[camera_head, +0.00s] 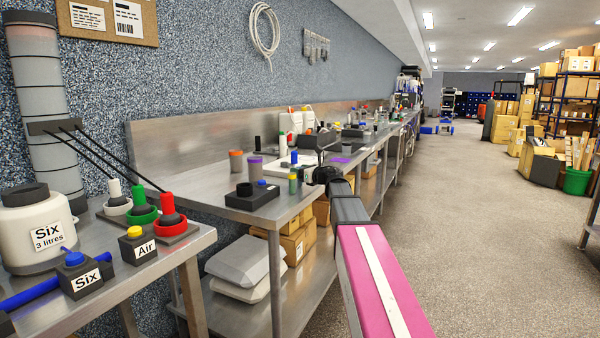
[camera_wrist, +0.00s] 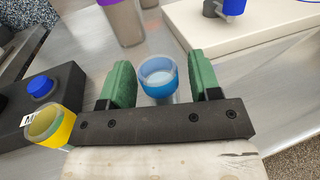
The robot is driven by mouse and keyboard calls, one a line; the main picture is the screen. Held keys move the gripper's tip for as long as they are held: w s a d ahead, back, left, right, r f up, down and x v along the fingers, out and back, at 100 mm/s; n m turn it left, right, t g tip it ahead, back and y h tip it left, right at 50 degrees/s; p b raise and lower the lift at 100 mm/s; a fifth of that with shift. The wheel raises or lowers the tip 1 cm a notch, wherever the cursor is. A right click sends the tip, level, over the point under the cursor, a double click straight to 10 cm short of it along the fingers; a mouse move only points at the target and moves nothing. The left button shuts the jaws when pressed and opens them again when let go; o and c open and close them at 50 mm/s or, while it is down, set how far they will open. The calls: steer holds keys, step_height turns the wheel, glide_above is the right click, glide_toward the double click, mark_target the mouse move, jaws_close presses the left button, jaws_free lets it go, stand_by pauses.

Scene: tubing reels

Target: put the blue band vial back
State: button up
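The blue band vial (camera_wrist: 158,78) stands between the two green fingers of my gripper (camera_wrist: 160,88) in the wrist view, seen from above with its round open-looking top. The fingers are open. A gap shows at its right side, and the left side is very close to the finger. In the head view my gripper (camera_head: 308,176) is over the steel bench, and the blue band vial cannot be made out there. A black block (camera_wrist: 62,88) with a blue knob (camera_wrist: 40,87) lies to the left; the block also shows in the head view (camera_head: 250,199).
A purple-banded grey cup (camera_wrist: 123,22) stands beyond the fingers. A pale board (camera_wrist: 255,28) lies at the right. Several bottles and cups stand farther along the bench (camera_head: 222,204).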

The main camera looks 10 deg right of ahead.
steer(key=shift+r, duration=0.1)
steer(key=v, duration=1.2)
steer(key=s+d+f+m+h, duration=0.25)
steer(key=f+m+h, duration=0.7)
steer(key=m, duration=0.65)
steer(key=s+d+f+m+h, duration=0.25)
steer(key=f+m+h, duration=0.35)
steer(key=f+m, duration=0.85)
steer(key=s+a+f+m+g+y, duration=0.2)
steer(key=s+a+f+m+g, duration=0.4)
steer(key=s, duration=0.5)
steer(key=s+a+f+m+g+y, duration=0.2)
steer(key=s+a+f+m+g, duration=0.4)
steer(key=s+f, duration=0.5)
steer(key=shift+s+a+f+m+g, duration=0.35)
steer(key=shift+s+m+g, duration=0.25)
steer(key=shift+g, duration=0.4)
